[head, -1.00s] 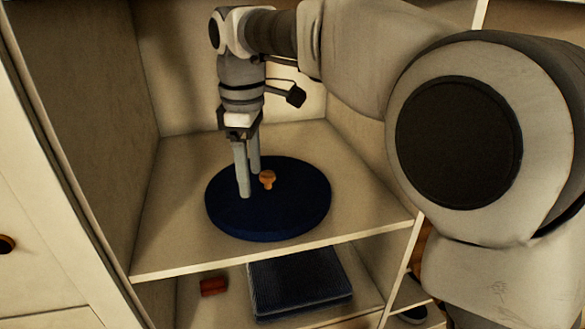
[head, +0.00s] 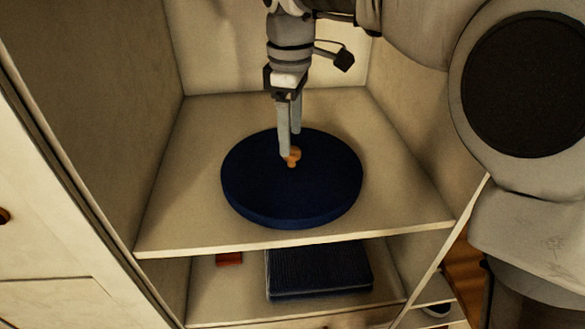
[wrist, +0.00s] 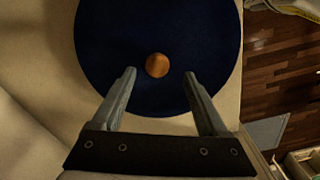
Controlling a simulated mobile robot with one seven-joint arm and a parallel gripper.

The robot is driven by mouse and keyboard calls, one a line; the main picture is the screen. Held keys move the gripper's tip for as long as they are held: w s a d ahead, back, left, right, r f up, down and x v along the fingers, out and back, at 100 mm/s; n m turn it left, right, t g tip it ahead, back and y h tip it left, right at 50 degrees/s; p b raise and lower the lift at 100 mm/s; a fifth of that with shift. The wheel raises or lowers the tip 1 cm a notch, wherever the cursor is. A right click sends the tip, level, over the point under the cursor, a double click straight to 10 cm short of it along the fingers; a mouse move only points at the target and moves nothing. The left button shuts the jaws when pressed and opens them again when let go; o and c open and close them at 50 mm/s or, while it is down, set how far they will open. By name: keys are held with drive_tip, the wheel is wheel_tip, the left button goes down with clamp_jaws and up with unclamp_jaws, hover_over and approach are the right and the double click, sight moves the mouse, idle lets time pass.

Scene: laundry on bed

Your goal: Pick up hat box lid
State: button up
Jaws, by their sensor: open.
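The hat box lid (head: 255,190) is a round dark blue disc lying flat on the upper shelf. A small orange-brown knob (head: 292,158) stands at its centre. My gripper (head: 290,145) points down over the lid, with its fingertips close to the knob in the head view. In the wrist view the lid (wrist: 110,45) fills the upper middle, and the knob (wrist: 157,65) shows centred a little beyond the tips of my open gripper (wrist: 160,78). Nothing is between the fingers. I cannot tell whether a fingertip touches the lid.
The upper shelf (head: 185,225) has side walls and a back wall close around the lid. A dark ribbed box (head: 320,270) and a red item (head: 229,259) sit on the shelf below. Wooden floor (wrist: 285,70) shows to the right in the wrist view.

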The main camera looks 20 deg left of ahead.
sight(292, 150)
drive_tip(key=f, duration=0.5)
drive_tip(key=shift+w, duration=0.2)
clamp_jaws()
